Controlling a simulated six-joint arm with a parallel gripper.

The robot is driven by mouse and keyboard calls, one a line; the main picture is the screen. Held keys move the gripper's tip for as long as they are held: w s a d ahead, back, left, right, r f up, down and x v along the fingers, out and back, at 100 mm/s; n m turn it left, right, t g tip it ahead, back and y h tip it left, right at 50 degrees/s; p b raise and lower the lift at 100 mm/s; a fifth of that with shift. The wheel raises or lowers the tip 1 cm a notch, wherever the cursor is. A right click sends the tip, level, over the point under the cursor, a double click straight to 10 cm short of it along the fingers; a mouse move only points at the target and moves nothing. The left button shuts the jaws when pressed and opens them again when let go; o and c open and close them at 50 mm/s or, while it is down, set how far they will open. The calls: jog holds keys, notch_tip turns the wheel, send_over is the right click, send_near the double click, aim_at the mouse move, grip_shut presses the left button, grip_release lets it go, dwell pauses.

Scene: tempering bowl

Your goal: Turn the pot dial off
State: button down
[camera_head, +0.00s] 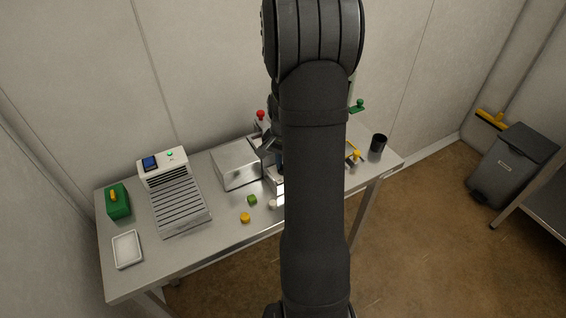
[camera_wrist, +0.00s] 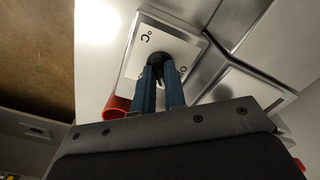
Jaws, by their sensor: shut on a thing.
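In the wrist view the pot dial (camera_wrist: 156,62) is a small dark knob on a white plate (camera_wrist: 135,62) with "°C" and another mark printed on it. My gripper (camera_wrist: 160,72) has its two blue fingers close together around the dial, shut on it. The fingers cover much of the dial, so I cannot tell where it points. In the head view my arm hides the dial and most of the gripper.
A steel box (camera_head: 232,172), a ribbed white unit (camera_head: 178,200), a green box (camera_head: 118,203) and a white tray (camera_head: 127,250) stand left on the table. A green cube (camera_head: 252,199) and a yellow piece (camera_head: 245,217) lie near the front. A black cup (camera_head: 378,143) stands right.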

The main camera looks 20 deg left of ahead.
jog(key=n, duration=0.5)
jog(key=shift+n, duration=0.3)
jog(key=n, duration=0.4)
jog(key=shift+w+n, duration=0.1)
jog(key=shift+n, duration=0.2)
jog(key=c, duration=1.5)
grip_release()
notch_tip(320, 180, up, 18)
jog(key=shift+f, duration=0.25)
notch_tip(320, 180, down, 18)
jog(key=shift+r, duration=0.2)
